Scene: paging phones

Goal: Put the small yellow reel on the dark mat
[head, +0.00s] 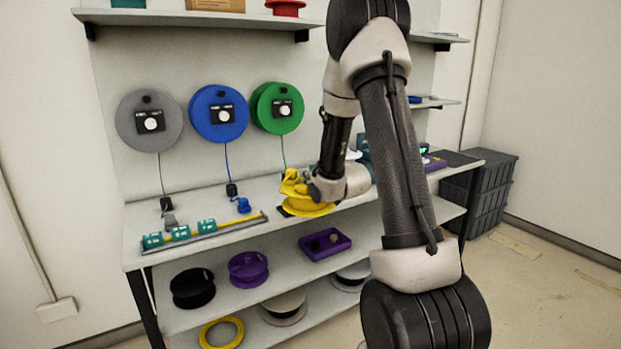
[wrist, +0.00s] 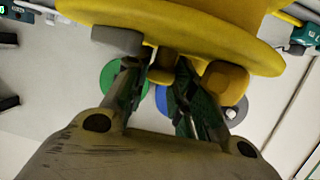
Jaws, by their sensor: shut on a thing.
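In the head view, a yellow reel (head: 309,207) is at my gripper (head: 313,186), over the front part of the workbench. Its wide flange lies roughly level. In the wrist view, my gripper (wrist: 160,78) is shut on a small yellow part of the yellow reel (wrist: 180,28), whose flange fills the top of the picture. Whether the reel touches the bench is not clear. A dark mat (head: 455,158) lies at the right end of the bench, apart from the reel; my arm stands between them in the picture.
Grey, blue and green wall reels (head: 219,113) hang behind the bench. A tray with teal items (head: 180,233) lies at the bench's left. A purple item (head: 433,162) sits beside the mat. Lower shelves hold reels and a purple tray (head: 325,244). Dark crates (head: 492,190) stand at right.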

